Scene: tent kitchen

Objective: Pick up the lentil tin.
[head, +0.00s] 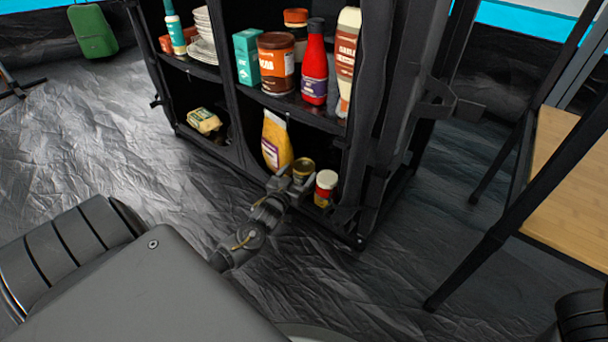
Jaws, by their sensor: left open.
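A small tin with a dark top and gold sides (304,169) stands on the lower right shelf; it looks like the lentil tin, but its label is too small to read. My left gripper (292,183) is open, at the shelf's front edge just in front of this tin. The gripper hides the tin's lower part, and I cannot tell whether they touch. A red and white jar with a pale lid (325,187) stands just right of the gripper. My right gripper is not in view.
A yellow bag (276,140) stands close left of the tin. The black shelf unit's upright (358,180) is to the right. Bottles and a brown jar (276,62) fill the shelf above. A wooden-topped table (565,185) stands far right. The floor in front is clear.

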